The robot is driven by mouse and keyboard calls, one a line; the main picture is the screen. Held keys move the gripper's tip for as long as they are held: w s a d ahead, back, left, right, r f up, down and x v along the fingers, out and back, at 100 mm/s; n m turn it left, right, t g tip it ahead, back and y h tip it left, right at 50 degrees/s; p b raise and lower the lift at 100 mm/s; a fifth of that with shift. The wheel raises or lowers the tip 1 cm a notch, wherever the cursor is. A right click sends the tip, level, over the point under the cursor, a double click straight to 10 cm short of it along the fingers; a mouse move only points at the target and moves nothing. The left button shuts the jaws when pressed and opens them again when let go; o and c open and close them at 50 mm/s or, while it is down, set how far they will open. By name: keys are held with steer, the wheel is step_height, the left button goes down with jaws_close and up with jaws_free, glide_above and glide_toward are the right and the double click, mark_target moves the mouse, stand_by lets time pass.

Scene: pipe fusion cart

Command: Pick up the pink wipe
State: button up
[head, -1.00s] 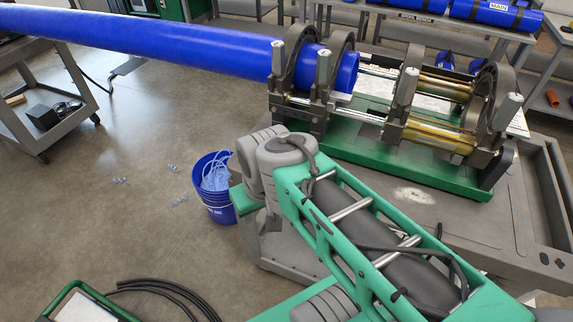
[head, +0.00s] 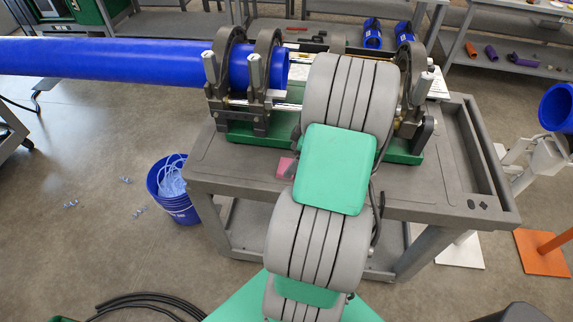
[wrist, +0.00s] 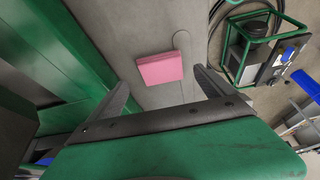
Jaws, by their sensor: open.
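The pink wipe (head: 287,167) lies flat on the grey cart top (head: 225,160), in front of the green machine base. In the head view my arm covers part of its surroundings and my gripper is hidden. In the wrist view the wipe (wrist: 160,68) is a pink square pad beyond the fingertips. My gripper (wrist: 163,82) is open and empty, its two fingers spread wide on either side of the wipe's line. The wipe looks apart from both fingers.
The pipe fusion machine's green base (head: 255,132) stands behind the wipe and clamps a long blue pipe (head: 120,62). A blue bucket (head: 172,190) stands on the floor left of the cart. The cart top's front left is clear.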

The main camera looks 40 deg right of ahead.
mark_target(286, 165)
steer(key=x, duration=0.3)
steer(key=shift+w+a+f+p, duration=0.15)
steer(key=shift+f+p, duration=0.1)
steer(key=shift+p, duration=0.05)
steer(key=c, duration=1.4)
steer(key=shift+r, duration=0.1)
steer(key=shift+r, duration=0.25)
steer(key=r+b, duration=0.1)
steer(key=r, duration=0.2)
steer(key=shift+a+b, duration=0.2)
steer(key=shift+b, duration=0.2)
steer(key=s+a+r, duration=0.2)
steer(key=a+r, duration=0.1)
steer(key=a, duration=0.1)
steer(key=s+a+r+b, duration=0.1)
steer(key=s+a+r, duration=0.1)
steer(key=a+r, duration=0.1)
steer(key=s+a+r+b, duration=0.1)
steer(key=s+a+r, duration=0.2)
steer(key=a, duration=0.1)
steer(key=shift+s+a+r, duration=0.1)
steer(key=shift+a+r, duration=0.1)
steer(key=shift+a, duration=0.2)
